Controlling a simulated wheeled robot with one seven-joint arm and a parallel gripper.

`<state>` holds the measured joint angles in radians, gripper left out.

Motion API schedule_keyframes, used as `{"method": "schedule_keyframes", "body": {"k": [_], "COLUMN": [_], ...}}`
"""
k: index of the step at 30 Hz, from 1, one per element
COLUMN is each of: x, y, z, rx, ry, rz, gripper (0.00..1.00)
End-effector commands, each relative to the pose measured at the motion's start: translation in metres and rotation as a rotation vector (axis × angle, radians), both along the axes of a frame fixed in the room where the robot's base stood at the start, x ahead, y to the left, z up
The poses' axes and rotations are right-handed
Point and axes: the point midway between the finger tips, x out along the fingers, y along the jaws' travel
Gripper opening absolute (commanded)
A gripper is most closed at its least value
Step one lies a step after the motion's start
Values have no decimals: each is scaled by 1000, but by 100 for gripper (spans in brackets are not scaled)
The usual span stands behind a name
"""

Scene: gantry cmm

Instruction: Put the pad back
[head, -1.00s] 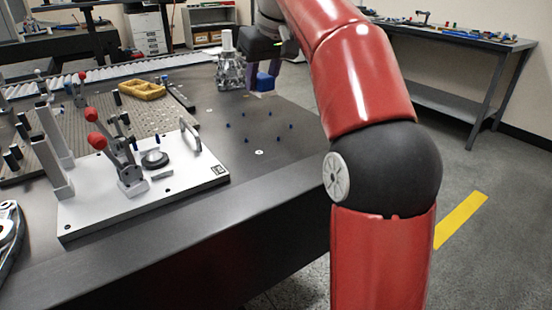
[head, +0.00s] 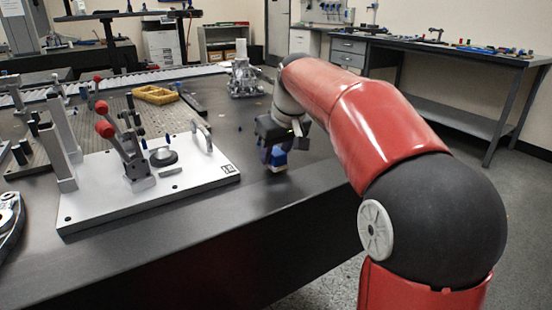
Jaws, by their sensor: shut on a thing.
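My gripper (head: 273,160) is shut on a small blue pad (head: 279,159) with a pale strip at its lower edge. The pad is low over the dark table, near its right front edge. I cannot tell whether it touches the surface. The gripper body and fingers hide part of the pad and the table spot behind it. The small blue pins around that spot are now mostly hidden or too small to make out.
A white fixture plate (head: 205,180) with red-handled clamps stands left of my gripper. Bare tabletop lies between the plate and my gripper.

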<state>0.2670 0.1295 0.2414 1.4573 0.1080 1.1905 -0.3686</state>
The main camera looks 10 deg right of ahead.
Motion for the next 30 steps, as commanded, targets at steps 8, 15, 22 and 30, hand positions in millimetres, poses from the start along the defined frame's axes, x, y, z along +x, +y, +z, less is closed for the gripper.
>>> {"method": "schedule_keyframes", "body": {"k": [8,15,22,30], "x": [0,0,0,-2], "y": [0,0,0,-1], "z": [-8,-11,-11,-1], "rx": [-1,-1,-1,-1], "ry": [-1,-1,-1,-2], "rz": [0,0,0,-1], "gripper": [17,45,57,57]}}
